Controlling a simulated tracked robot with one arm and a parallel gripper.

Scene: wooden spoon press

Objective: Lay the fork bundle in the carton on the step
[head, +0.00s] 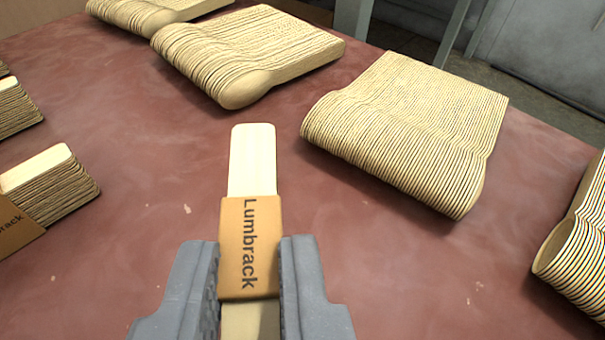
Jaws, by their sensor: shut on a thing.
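My gripper (249,270) is at the bottom middle of the head view, with a grey finger on each side of a banded wooden bundle. The bundle (252,160) has a pale wooden end pointing away from me and an orange-brown paper band (250,225) marked "Lumbrack". The fingers are shut on it at the band. Its near end is partly hidden between the fingers, and I cannot tell from the visible end that it is forks. I cannot tell whether it touches the table. No carton or step is in view.
The reddish table (190,150) carries several large stacks of wooden spoons, at the back (245,50), to the right (410,130) and at the right edge (580,245). Another banded bundle (50,185) lies at the left. The table around my gripper is clear apart from small chips.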

